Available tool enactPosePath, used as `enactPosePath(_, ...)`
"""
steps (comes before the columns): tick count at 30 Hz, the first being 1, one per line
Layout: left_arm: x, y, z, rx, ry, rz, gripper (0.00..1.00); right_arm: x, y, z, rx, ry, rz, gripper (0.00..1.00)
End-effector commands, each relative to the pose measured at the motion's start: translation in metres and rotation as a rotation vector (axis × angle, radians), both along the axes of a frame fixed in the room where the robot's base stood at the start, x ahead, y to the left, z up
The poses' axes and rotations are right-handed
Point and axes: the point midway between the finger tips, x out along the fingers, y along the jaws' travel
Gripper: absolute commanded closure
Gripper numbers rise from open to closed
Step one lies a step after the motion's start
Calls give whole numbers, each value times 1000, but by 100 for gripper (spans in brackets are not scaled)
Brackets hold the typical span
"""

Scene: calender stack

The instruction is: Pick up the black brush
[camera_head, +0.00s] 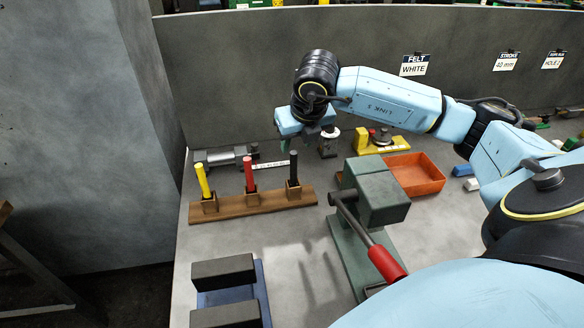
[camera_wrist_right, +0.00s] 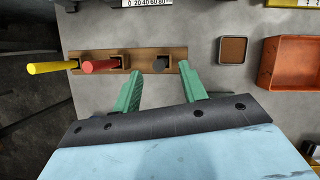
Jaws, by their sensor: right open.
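The black brush (camera_head: 293,170) stands upright in the right-hand holder of a wooden rack (camera_head: 260,203). In the right wrist view the black brush (camera_wrist_right: 162,64) is seen nearly end-on, just beyond the gap between my fingertips. My right gripper (camera_head: 299,144) is above and behind the brush in the head view. Its green fingers (camera_wrist_right: 161,76) are apart with nothing held between them. A red brush (camera_head: 249,174) and a yellow brush (camera_head: 203,180) stand in the same rack to the left. My left gripper is not in view.
A green press with a red-handled lever (camera_head: 385,262) stands right of the rack. An orange tray (camera_head: 414,174) lies behind it. Dark blocks on a blue base (camera_head: 262,290) are at the front. A grey wall (camera_head: 230,80) closes the back.

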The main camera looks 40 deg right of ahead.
Motion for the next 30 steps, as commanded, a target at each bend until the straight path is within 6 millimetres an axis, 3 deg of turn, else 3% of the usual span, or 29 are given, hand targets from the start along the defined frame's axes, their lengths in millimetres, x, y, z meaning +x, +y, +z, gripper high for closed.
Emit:
enactPosePath(8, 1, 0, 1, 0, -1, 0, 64, 8, -2, -23, 0, 0, 0, 58)
enactPosePath(18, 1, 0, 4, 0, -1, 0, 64, 18, -4, -66, 2, 1, -1, 58)
enactPosePath(26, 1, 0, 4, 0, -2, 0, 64, 20, -5, -69, 1, -2, 1, 58)
enactPosePath(30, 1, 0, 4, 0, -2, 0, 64, 20, -5, -69, 1, -2, 1, 73)
